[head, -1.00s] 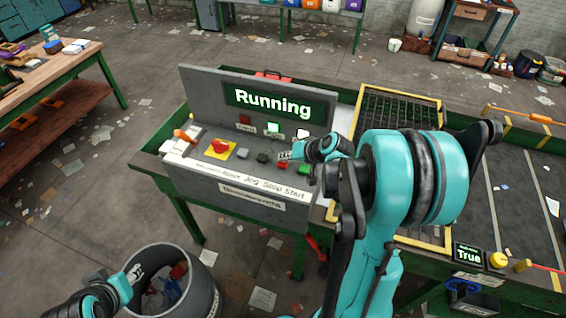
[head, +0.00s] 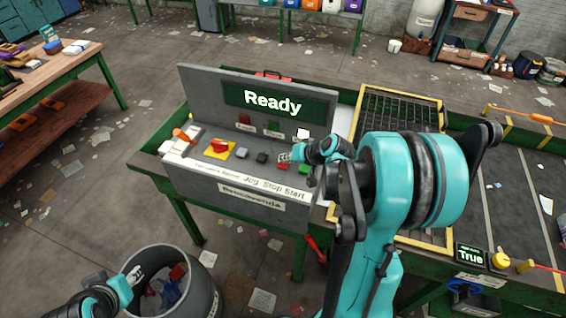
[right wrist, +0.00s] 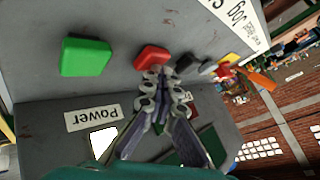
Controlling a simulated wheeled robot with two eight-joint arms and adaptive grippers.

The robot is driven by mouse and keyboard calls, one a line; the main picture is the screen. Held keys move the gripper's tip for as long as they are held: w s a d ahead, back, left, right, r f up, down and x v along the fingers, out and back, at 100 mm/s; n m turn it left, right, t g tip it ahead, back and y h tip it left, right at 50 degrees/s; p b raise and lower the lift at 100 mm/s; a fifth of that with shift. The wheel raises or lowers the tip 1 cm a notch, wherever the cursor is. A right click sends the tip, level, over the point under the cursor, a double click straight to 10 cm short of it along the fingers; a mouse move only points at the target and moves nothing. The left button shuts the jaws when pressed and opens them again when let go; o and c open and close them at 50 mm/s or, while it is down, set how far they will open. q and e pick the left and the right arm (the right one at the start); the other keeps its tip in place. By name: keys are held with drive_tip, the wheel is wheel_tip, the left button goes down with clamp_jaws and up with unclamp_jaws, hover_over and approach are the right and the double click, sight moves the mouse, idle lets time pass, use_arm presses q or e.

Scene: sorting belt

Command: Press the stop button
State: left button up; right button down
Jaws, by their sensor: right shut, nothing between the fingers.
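The grey control panel (head: 235,185) carries a row of buttons and a display (head: 273,103) that reads "Ready". The red stop button (head: 282,166) sits above the word "Stop", left of the green start button (head: 304,170). My right gripper (head: 285,157) is shut and empty, with its fingertips at the red button. In the right wrist view the closed fingertips overlap the edge of the red button (right wrist: 152,56); whether they touch it I cannot tell. The green button (right wrist: 86,57) is clear of the fingers. My left gripper (head: 135,274) is by the bin, its jaws unclear.
A yellow-based red rotary switch (head: 219,147) and an orange lever (head: 182,135) sit at the panel's left. The conveyor belt (head: 515,190) runs at the right. A grey bin (head: 207,292) with scraps stands at lower left. The white power lamp (head: 303,134) is lit.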

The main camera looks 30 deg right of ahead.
sight(285, 165)
drive_tip(key=shift+r, duration=0.1)
drive_tip(key=shift+r+p, duration=0.7)
drive_tip(key=shift+r, duration=0.15)
drive_tip(key=shift+r+p, duration=1.9)
drive_tip(key=shift+r, duration=0.65)
drive_tip(key=shift+f, duration=0.1)
